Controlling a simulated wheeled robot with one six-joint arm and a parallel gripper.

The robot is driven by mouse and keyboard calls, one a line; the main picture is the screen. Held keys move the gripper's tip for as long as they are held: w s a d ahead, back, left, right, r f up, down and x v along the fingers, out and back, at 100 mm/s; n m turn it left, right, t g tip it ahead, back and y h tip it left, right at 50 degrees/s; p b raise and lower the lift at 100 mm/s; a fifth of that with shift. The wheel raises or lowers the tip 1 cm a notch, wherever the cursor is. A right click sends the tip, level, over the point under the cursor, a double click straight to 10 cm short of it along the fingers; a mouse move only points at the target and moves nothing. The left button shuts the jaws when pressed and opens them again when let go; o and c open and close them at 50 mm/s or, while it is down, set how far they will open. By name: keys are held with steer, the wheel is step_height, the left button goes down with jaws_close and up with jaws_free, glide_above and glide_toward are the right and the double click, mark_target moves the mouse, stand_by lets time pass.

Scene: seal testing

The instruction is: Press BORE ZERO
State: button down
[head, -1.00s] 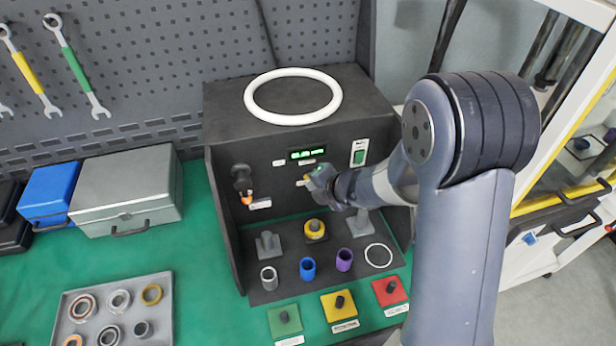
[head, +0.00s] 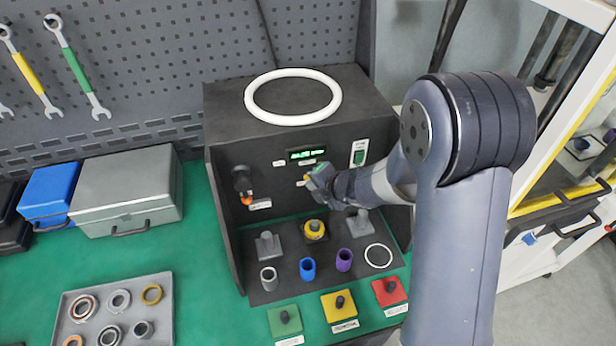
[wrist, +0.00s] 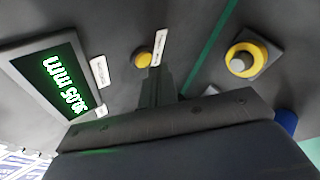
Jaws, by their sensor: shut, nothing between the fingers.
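A small round yellow button (wrist: 143,60) sits on the dark panel of the test rig, beside a narrow white label (wrist: 158,47) too small to read. My gripper (wrist: 160,85) is shut and empty, its dark fingertips close to the yellow button. I cannot tell whether they touch it. In the head view my gripper (head: 316,183) is at the panel face, below the display, and mostly hides the button. The display (head: 306,154) shows green characters, also seen in the wrist view (wrist: 62,84).
A green switch (head: 359,158) is right of the display, and a dark knob (head: 242,178) left. Green, yellow and red pads (head: 389,292) line the front. A white ring (head: 292,97) lies on top.

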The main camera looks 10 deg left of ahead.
steer(key=shift+w+a, duration=0.1)
steer(key=shift+w, duration=0.1)
steer(key=shift+w+a, duration=0.15)
steer(key=shift+w, duration=0.2)
stand_by(0.6)
steer(key=shift+s, duration=0.1)
steer(key=shift+s+d, duration=0.35)
steer(key=shift+s, duration=0.25)
steer(key=s+b, duration=0.1)
steer(key=s+d, duration=0.1)
steer(key=s, duration=0.1)
steer(key=s+d+b, duration=0.1)
steer(key=shift+s+d+b, duration=0.1)
steer(key=shift+s+b, duration=0.2)
steer(key=shift+w, duration=0.15)
stand_by(0.7)
